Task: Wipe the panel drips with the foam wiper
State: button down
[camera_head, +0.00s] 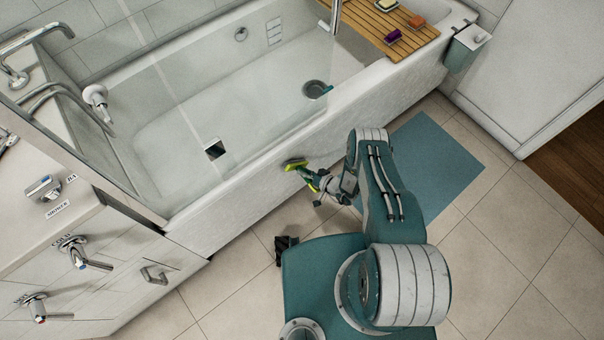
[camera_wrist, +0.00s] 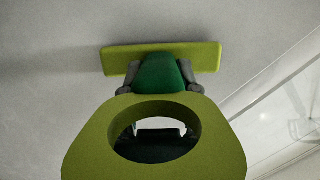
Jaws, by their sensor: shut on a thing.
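The foam wiper (camera_head: 295,164) has a flat yellow-green pad and is at the front side panel of the bathtub (camera_head: 240,195). In the wrist view the wiper (camera_wrist: 205,58) spans crosswise in front of the pale grey panel (camera_wrist: 60,90), with a dark green grip behind the pad. My gripper (camera_head: 308,174) is shut on that grip; its grey fingers (camera_wrist: 158,85) flank it. The pad is at or very close to the panel; I cannot tell if it presses on it. I cannot make out distinct drips on the panel.
A blue-green mat (camera_head: 435,155) lies on the tiled floor to the right. A wooden tray (camera_head: 370,25) with soaps rests across the tub. A small bin (camera_head: 463,50) hangs at the tub's right end. Taps and a handled cabinet (camera_head: 150,270) stand left.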

jog(key=shift+s+a, duration=2.2)
jog(key=shift+a, duration=1.25)
jog(key=shift+w+d, duration=0.75)
jog(key=shift+d, duration=0.35)
jog(key=shift+w+d, duration=0.8)
jog(key=shift+d, duration=0.35)
jog(key=shift+w+d, duration=0.75)
jog(key=shift+d, duration=0.35)
jog(key=shift+s+a, duration=2.35)
jog(key=shift+a, duration=0.95)
jog(key=shift+w+d, duration=0.65)
jog(key=shift+d, duration=0.25)
jog(key=shift+w+d, duration=0.6)
jog(key=shift+d, duration=0.35)
jog(key=shift+w+d, duration=0.65)
jog(key=shift+d, duration=0.25)
